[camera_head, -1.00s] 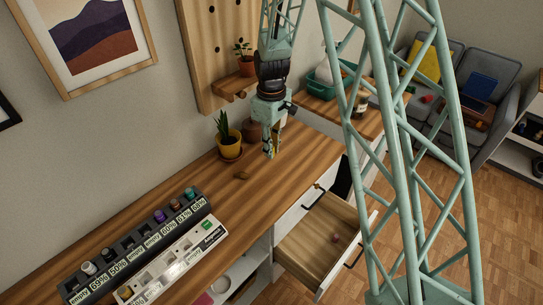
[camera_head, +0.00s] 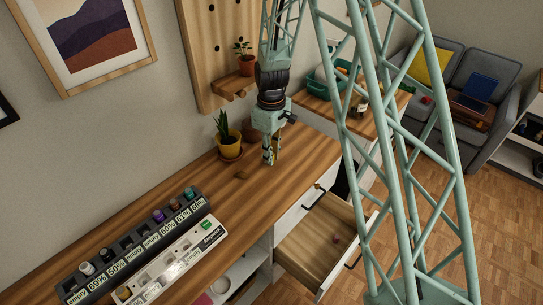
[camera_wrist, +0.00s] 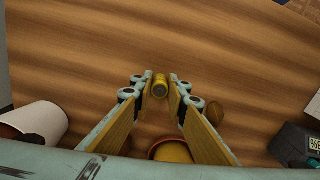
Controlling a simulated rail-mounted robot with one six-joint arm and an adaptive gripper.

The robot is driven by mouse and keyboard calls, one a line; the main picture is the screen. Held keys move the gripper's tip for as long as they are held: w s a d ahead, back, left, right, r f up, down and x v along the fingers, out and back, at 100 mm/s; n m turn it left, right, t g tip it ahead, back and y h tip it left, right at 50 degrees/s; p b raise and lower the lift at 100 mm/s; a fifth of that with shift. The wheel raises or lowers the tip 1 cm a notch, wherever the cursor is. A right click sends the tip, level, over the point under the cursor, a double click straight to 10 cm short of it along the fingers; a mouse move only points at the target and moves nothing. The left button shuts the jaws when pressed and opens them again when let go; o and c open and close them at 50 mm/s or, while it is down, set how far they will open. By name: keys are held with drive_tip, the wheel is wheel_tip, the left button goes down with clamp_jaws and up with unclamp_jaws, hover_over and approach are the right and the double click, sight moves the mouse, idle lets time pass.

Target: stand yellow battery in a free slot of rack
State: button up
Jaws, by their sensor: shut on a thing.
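My gripper (camera_head: 270,160) points down over the desk, right of the potted plant. Its fingers are shut on the yellow battery (camera_wrist: 159,86), which shows between the fingertips in the wrist view, seen end-on. In the head view the fingers mostly cover it. The dark rack (camera_head: 75,284) lies at the desk's left part, well away from my gripper. It holds several batteries with white, dark, purple, brown and teal tops. Some of its labels read "empty", others show percentages. A corner of the rack shows at the right edge of the wrist view (camera_wrist: 292,146).
A white device (camera_head: 180,262) lies along the rack's front. A yellow plant pot (camera_head: 229,147) and a small brown object (camera_head: 241,175) are near my gripper. An open drawer (camera_head: 315,245) juts from the desk front. Desk between gripper and rack is mostly clear.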

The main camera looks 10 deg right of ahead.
drive_tip(key=o, duration=0.9)
drive_tip(key=shift+r, duration=0.1)
wheel_tip(320, 180, up, 12)
drive_tip(key=shift+r+p, duration=0.1)
drive_tip(key=shift+p, duration=1)
